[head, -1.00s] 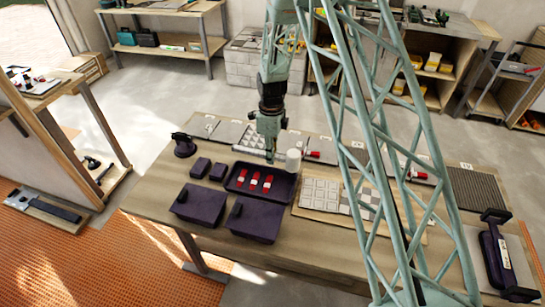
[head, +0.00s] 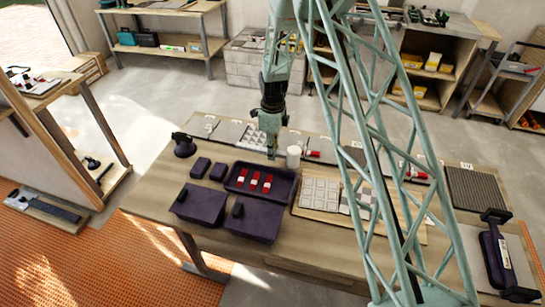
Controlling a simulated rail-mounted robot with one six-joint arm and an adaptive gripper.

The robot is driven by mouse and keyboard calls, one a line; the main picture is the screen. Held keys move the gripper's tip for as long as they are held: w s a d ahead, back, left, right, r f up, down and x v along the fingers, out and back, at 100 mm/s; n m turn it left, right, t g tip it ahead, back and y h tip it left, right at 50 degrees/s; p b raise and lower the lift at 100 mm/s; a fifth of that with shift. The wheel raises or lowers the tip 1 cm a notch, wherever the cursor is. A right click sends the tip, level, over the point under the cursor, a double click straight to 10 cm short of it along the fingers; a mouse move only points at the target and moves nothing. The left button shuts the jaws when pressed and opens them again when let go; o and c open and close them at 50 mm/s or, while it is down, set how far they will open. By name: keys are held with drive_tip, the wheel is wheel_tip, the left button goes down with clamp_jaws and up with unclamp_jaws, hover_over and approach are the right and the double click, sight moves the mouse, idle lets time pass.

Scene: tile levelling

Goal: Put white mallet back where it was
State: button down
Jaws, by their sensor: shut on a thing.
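The white mallet (head: 293,157) shows as a pale cylindrical head just right of my gripper's fingertips, near the back of the wooden table. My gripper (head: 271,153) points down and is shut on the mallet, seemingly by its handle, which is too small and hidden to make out. The head appears at or just above the table's back part. I cannot tell whether it touches the surface. Grey mats (head: 251,136) with small labels line the table's back edge behind it.
A dark tray (head: 286,198) with red-and-white pieces lies in front of my gripper. Dark boxes (head: 198,203) stand left and front. A tile board (head: 304,211) lies to the right. A dark tool (head: 183,146) stands at the left. My lattice arm hides part of the table's right side.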

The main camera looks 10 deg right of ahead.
drive_tip(key=shift+f, duration=1.05)
drive_tip(key=c, duration=2.6)
unclamp_jaws()
drive_tip(key=shift+r, duration=0.1)
drive_tip(key=shift+r+p, duration=0.3)
drive_tip(key=shift+r, duration=5.55)
drive_tip(key=shift+r, duration=0.1)
